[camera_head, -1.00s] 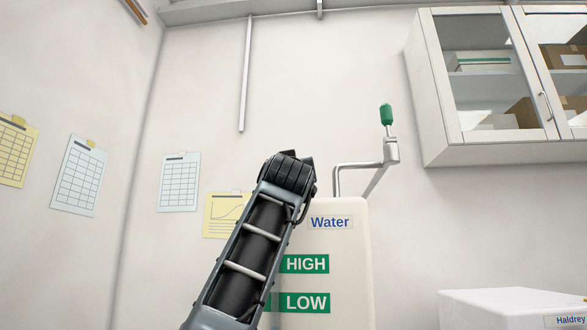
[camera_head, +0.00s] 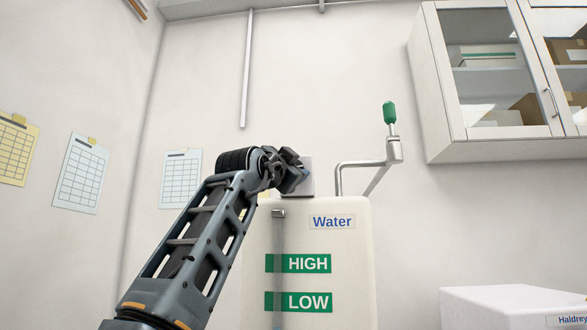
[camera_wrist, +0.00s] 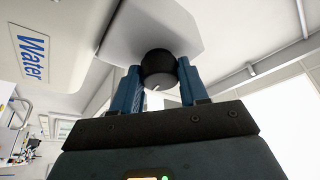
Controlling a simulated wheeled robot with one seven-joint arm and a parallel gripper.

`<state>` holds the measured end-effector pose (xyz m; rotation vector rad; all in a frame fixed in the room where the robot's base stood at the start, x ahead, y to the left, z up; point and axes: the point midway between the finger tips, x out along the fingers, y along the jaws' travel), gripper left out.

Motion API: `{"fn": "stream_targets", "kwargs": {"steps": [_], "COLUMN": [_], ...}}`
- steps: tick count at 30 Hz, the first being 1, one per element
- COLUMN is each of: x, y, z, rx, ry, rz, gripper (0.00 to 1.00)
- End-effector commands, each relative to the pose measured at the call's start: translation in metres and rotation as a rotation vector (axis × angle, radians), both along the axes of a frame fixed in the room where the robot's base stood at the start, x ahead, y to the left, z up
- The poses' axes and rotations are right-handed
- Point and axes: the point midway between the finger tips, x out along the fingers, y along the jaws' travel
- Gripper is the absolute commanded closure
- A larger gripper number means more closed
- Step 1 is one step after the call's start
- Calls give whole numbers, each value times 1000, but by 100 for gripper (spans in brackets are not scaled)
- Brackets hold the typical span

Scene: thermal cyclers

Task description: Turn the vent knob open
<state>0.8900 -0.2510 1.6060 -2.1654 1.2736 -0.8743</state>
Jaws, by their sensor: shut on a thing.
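The vent knob (camera_wrist: 158,68) is a black round knob with a small white mark on its edge, in the upper middle of the wrist view. It sits on a pale grey housing (camera_wrist: 150,28). My gripper (camera_wrist: 160,76) has its two blue fingers on either side of the knob and is shut on it. In the head view my gripper (camera_head: 292,172) is at the top left of the white water tank (camera_head: 350,250), in front of a grey plate (camera_head: 303,176). The knob is hidden there. I cannot tell how far the knob is turned.
A bent metal pipe with a green handle (camera_head: 390,112) rises at the tank's right. A glass-door wall cabinet (camera_head: 435,90) hangs at upper right. A white box (camera_head: 510,305) stands at lower right. Paper sheets (camera_head: 81,175) hang on the left wall.

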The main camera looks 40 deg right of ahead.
Motion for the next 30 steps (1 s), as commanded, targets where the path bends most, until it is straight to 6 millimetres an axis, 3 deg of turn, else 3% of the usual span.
{"fn": "stream_targets", "kwargs": {"steps": [10,27,28,30], "x": [1,2,2,2], "y": [0,0,0,0], "z": [-1,-2,-2,-1], "rx": [91,110,110,110], "ry": [-112,-134,-134,-134], "rz": [1,3,3,3], "gripper": [87,87,54,47]}}
